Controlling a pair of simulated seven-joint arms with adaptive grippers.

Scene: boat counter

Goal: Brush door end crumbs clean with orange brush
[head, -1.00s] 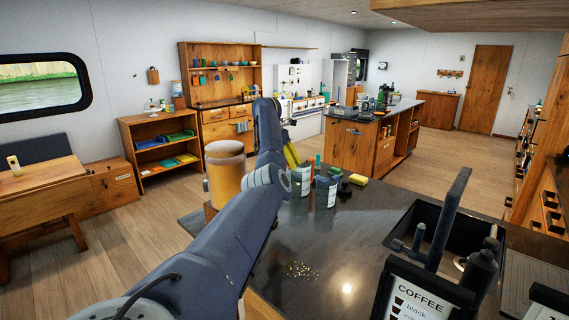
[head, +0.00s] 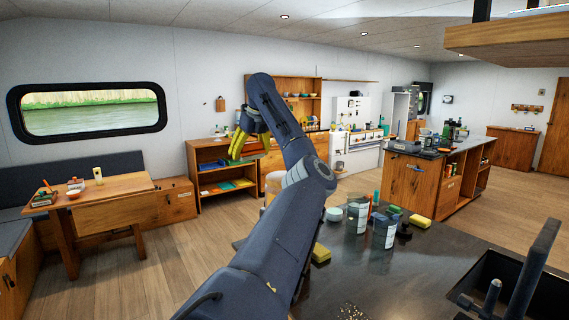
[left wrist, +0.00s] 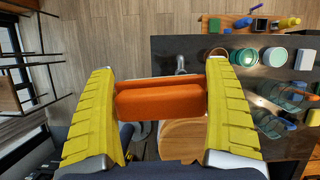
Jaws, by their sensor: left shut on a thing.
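My left gripper (head: 240,145) is raised at the upper left, beyond the counter's far left edge. In the left wrist view its yellow fingers (left wrist: 160,100) are shut on the orange brush (left wrist: 160,103), which lies crosswise between them. A patch of pale crumbs (head: 352,312) lies on the dark counter (head: 420,275) at the bottom edge of the head view, partly cut off. My right gripper is not in view.
Cups and cans (head: 358,212) stand near the counter's far edge. A yellow sponge (head: 420,221) lies right of them; a yellow block (head: 320,253) lies left. A sink (head: 500,285) with a dark tap is at the right. Open floor lies beyond the counter.

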